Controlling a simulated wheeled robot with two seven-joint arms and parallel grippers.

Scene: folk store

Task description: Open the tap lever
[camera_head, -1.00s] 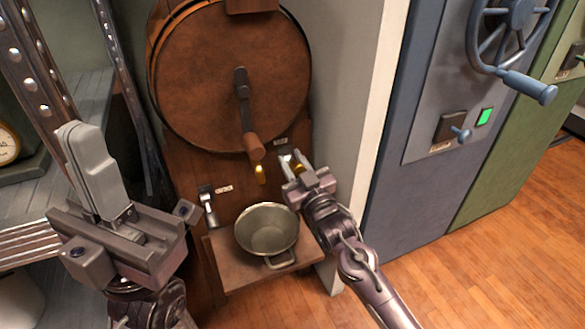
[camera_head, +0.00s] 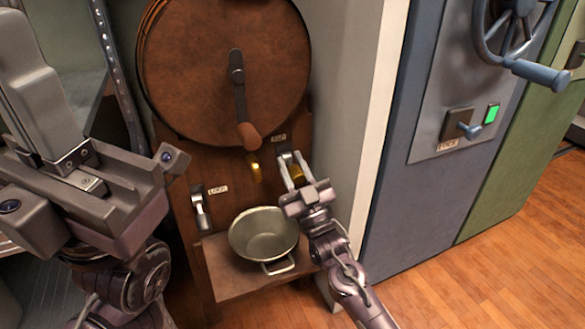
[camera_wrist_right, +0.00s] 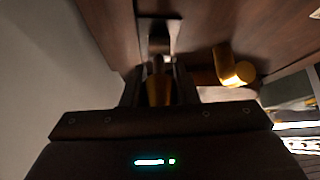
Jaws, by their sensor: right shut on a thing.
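The tap lever (camera_head: 298,174) has a brass-coloured grip on a metal bracket and sits low on the brown wooden machine, at the right side. My right gripper (camera_head: 291,168) is shut on it, with a finger on each side. In the right wrist view the lever's brass grip (camera_wrist_right: 159,88) stands between the fingers. The brass spout (camera_head: 255,168) is just left of the lever and also shows in the right wrist view (camera_wrist_right: 235,72). My left gripper (camera_head: 42,90) is at the left foreground, its fingers together and empty, away from the machine.
A metal pot (camera_head: 264,234) stands on the small wooden shelf (camera_head: 232,284) below the spout. A second, labelled lever (camera_head: 200,208) is on the left. The drum (camera_head: 225,75) has a crank (camera_head: 241,105). A pale wall (camera_head: 345,110) and blue cabinet (camera_head: 385,190) stand close on the right.

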